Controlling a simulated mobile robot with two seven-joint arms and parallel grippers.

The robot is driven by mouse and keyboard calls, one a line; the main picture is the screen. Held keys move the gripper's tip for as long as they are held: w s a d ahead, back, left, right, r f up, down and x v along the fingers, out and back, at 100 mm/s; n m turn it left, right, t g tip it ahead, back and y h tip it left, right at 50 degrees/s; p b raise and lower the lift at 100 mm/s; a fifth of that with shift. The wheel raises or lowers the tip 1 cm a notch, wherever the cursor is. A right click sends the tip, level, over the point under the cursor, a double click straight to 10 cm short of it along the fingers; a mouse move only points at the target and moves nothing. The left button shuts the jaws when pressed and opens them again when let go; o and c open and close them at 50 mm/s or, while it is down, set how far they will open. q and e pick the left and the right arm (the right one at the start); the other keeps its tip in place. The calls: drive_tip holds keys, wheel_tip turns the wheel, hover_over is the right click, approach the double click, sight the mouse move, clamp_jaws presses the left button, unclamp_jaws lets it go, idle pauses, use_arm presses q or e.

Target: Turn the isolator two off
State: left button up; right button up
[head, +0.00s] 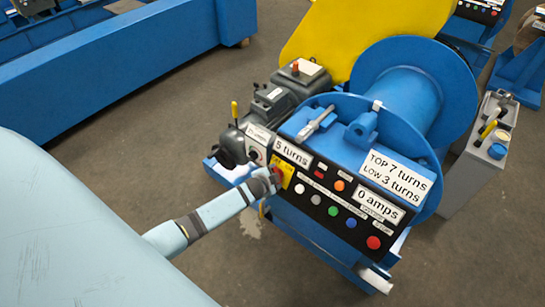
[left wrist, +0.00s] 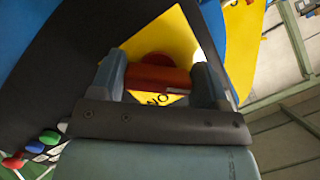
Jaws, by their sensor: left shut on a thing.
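The isolator is a red rotary handle (left wrist: 157,78) on a yellow plate (left wrist: 186,28), seen close in the left wrist view. In the head view its yellow plate (head: 288,171) sits at the left end of the black control panel on the blue winch. My left gripper (head: 274,178) reaches the panel from the left and covers most of the handle there. In the left wrist view my left gripper (left wrist: 160,83) has one finger on each side of the red bar and is shut on it. Only part of the plate's lettering shows, and I cannot read the handle's position. My right gripper is not in view.
The control panel (head: 330,210) has several coloured buttons right of the isolator and labels "5 turns" and "0 amps". A grey motor (head: 272,104) stands behind the isolator. A grey box (head: 480,150) with a yellow lever is at the right. The floor (head: 130,110) left of the winch is clear.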

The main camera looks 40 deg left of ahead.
use_arm(q)
drive_tip(key=o, duration=0.9)
drive_tip(key=shift+o, duration=0.2)
drive_tip(key=shift+s, duration=0.1)
drive_tip(key=v, duration=1.3)
drive_tip(key=shift+s+r+p, duration=0.25)
drive_tip(key=shift+r+p, duration=0.05)
drive_tip(key=shift+p, duration=0.15)
drive_tip(key=s+d+r+n+h+p, duration=0.2)
drive_tip(key=s+d+r, duration=0.2)
drive_tip(key=s+d, duration=0.3)
drive_tip(key=s+d+r+n+h+p, duration=0.2)
drive_tip(key=s+d+r+n, duration=0.1)
drive_tip(key=s+d, duration=0.5)
drive_tip(key=shift+s+d+r+n, duration=0.35)
drive_tip(key=shift+d+r, duration=0.2)
drive_tip(key=shift+r, duration=0.1)
